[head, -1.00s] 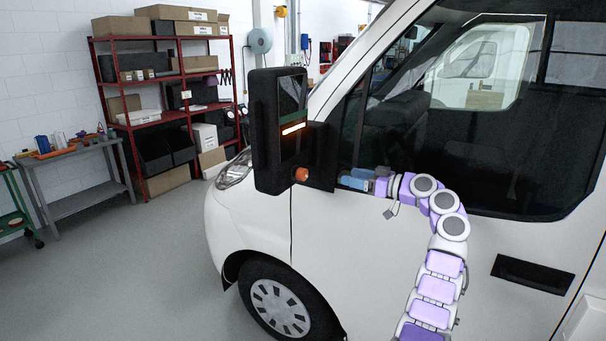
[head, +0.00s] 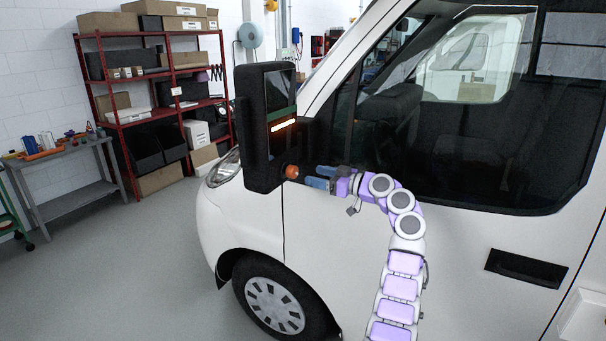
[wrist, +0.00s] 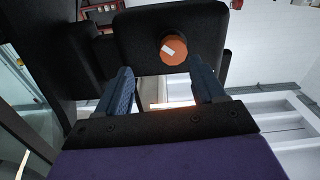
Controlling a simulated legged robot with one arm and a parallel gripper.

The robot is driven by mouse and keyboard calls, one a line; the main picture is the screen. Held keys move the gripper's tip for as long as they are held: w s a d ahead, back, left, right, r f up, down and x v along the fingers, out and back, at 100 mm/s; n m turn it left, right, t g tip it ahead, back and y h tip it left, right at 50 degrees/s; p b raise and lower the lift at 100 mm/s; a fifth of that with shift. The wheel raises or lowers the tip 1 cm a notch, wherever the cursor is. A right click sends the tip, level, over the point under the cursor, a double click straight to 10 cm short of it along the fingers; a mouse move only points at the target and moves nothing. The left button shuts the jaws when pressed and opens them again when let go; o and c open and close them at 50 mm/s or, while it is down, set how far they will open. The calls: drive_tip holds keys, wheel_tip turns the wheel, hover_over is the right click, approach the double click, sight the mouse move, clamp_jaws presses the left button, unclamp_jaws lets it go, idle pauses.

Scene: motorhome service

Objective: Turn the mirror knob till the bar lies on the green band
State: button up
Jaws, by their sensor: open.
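The black side mirror (head: 252,130) stands out from the white van's door. On its face a glowing orange bar (head: 283,126) lies just below the green band (head: 281,113), apart from or touching its lower edge. The round orange mirror knob (head: 291,172) is at the lower right of the mirror. My gripper (head: 311,177) is open and empty just right of the knob. In the wrist view the knob (wrist: 173,50) has a white mark and lies ahead of the gap between the blue fingers of my gripper (wrist: 166,76). The fingers do not surround it.
The van door and window (head: 450,120) are close behind my arm. A red shelf (head: 150,100) with boxes and a grey workbench (head: 70,170) with tools stand at the left. The floor between them and the van is clear.

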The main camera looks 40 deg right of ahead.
sight(296, 172)
drive_tip(key=w+a, duration=0.2)
drive_tip(key=w+a+r, duration=0.1)
drive_tip(key=w+a, duration=0.1)
drive_tip(key=a, duration=0.1)
drive_tip(key=shift+w+a, duration=0.25)
drive_tip(key=shift+w, duration=0.35)
drive_tip(key=shift+w+d+f, duration=0.1)
drive_tip(key=shift+w+d, duration=0.05)
drive_tip(key=shift+d, duration=0.1)
drive_tip(key=shift+d+f, duration=0.15)
drive_tip(key=shift+d, duration=0.35)
drive_tip(key=shift+d+f, duration=0.15)
drive_tip(key=shift+d, duration=0.35)
drive_tip(key=shift+w+a+r, duration=0.1)
drive_tip(key=shift+a+r, duration=0.15)
drive_tip(key=shift+a, duration=0.75)
drive_tip(key=c, duration=0.5)
drive_tip(key=shift+d+f, duration=0.1)
drive_tip(key=shift+d, duration=0.35)
drive_tip(key=c, duration=0.6)
drive_tip(key=shift+o, duration=0.2)
